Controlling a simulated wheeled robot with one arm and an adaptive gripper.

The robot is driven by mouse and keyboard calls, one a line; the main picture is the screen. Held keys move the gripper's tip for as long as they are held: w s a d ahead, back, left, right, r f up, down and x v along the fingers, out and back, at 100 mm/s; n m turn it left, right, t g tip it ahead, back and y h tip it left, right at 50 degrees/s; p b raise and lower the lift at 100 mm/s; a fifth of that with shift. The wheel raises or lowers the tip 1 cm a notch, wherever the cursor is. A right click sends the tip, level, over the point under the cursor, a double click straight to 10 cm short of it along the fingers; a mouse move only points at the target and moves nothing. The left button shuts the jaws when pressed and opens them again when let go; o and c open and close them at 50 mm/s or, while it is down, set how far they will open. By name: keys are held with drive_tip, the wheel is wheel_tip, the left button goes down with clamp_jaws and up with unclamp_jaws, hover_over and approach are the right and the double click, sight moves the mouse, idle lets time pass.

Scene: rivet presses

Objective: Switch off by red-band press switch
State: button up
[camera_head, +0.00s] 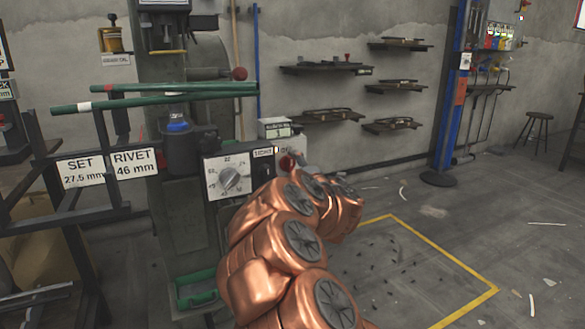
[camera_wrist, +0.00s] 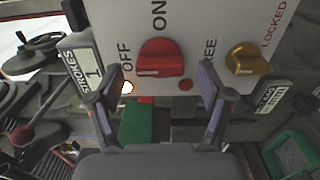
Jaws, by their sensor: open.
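In the wrist view a pale panel (camera_wrist: 210,30) carries a red rotary switch (camera_wrist: 160,62) between the words OFF and ON. A short pale mark lies on the switch's lower left; which word it points to is hard to tell. My gripper (camera_wrist: 158,92) is open, its two fingers on either side of the red switch and not closed on it. In the head view the red switch (camera_head: 287,162) shows just past my copper arm, which hides my gripper. A green bar with a red band (camera_head: 84,107) crosses the press at left; another green bar has a white band (camera_head: 108,88).
A yellow knob (camera_wrist: 248,58), marked LOCKED, sits right of the red switch. A small lit lamp (camera_wrist: 127,87) is near OFF. Open floor (camera_head: 420,220) lies to the right.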

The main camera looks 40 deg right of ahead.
drive_tip(key=v, duration=1)
drive_tip(key=shift+s, duration=0.25)
drive_tip(key=shift+a, duration=0.1)
drive_tip(key=s+a+r+m+g+h+p, duration=0.1)
drive_tip(key=a+r+m+g+h+p, duration=0.2)
drive_tip(key=r+m+p, duration=0.45)
drive_tip(key=s+a+r+m+g+h+p, duration=0.15)
drive_tip(key=r+m+g+p, duration=0.25)
drive_tip(key=r+p, duration=0.65)
drive_tip(key=s+a+r+m+g+y+p, duration=0.1)
drive_tip(key=s+a+r+g+y+p, duration=0.2)
drive_tip(key=s+a+p, duration=0.5)
drive_tip(key=s+a+r+m+g+y+p, duration=0.1)
drive_tip(key=s+a+r+g+y+p, duration=0.2)
drive_tip(key=s+a+p, duration=0.5)
drive_tip(key=s+a+r+m+g+y+p, duration=0.1)
drive_tip(key=s+a+r+g+y+p, duration=0.2)
drive_tip(key=s+a+p, duration=0.5)
drive_tip(key=a+g+y+p, duration=0.1)
drive_tip(key=a+g, duration=0.1)
drive_tip(key=a, duration=0.9)
drive_tip(key=shift+g, duration=0.3)
drive_tip(key=shift+s+a, duration=0.3)
drive_tip(key=shift+s, duration=0.15)
